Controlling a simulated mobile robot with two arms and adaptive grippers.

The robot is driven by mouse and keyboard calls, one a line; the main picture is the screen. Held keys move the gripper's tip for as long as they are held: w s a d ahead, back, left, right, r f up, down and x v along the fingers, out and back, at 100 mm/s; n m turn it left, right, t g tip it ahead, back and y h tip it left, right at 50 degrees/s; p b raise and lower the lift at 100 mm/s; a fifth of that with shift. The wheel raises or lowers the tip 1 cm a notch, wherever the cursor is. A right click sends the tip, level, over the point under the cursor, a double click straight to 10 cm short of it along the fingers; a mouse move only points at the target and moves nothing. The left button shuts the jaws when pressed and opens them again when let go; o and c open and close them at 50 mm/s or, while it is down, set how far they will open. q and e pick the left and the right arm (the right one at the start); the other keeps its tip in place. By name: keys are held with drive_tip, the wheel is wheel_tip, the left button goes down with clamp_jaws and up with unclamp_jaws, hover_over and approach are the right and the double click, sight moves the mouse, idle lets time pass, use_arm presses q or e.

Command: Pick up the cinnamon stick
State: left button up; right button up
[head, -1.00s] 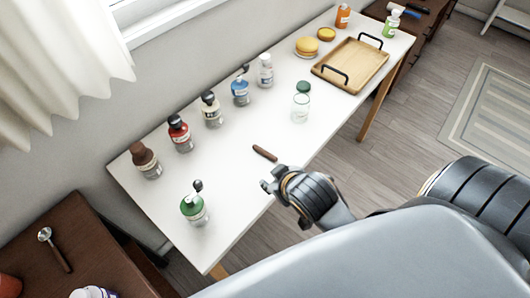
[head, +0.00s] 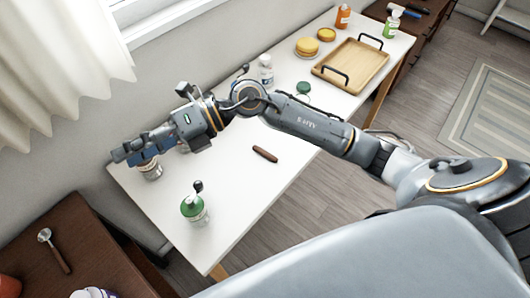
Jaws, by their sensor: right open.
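The cinnamon stick (head: 265,154) is a short brown rod lying on the white table (head: 245,205), near its front edge. My right arm reaches across the table from the right, above and behind the stick. My right gripper (head: 122,154) is open at the left end of the table, over a jar (head: 151,170) and well to the left of the stick. Nothing shows between its fingers. My left gripper is not in view.
A green-topped jar (head: 194,207) stands left of the stick. A white-capped bottle (head: 265,68) and a wooden tray (head: 350,65) stand toward the back. My arm hides several jars. The table around the stick is clear. A brown cabinet (head: 75,245) is at lower left.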

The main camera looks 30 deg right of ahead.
drive_tip(key=w+d+f+n+g+h, duration=0.1)
drive_tip(key=w+d+f+n+h, duration=0.1)
drive_tip(key=d+f+h, duration=0.55)
drive_tip(key=m+h+p, duration=0.1)
drive_tip(key=h+p, duration=0.1)
drive_tip(key=h, duration=0.7)
hover_over(258, 148)
wheel_tip(258, 148, down, 10)
drive_tip(key=shift+a+f, duration=0.15)
drive_tip(key=shift+f, duration=0.1)
drive_tip(key=f+p, duration=0.1)
drive_tip(key=f, duration=0.4)
drive_tip(key=shift+d+f, duration=0.2)
drive_tip(key=shift+f, duration=0.3)
drive_tip(key=c, duration=0.8)
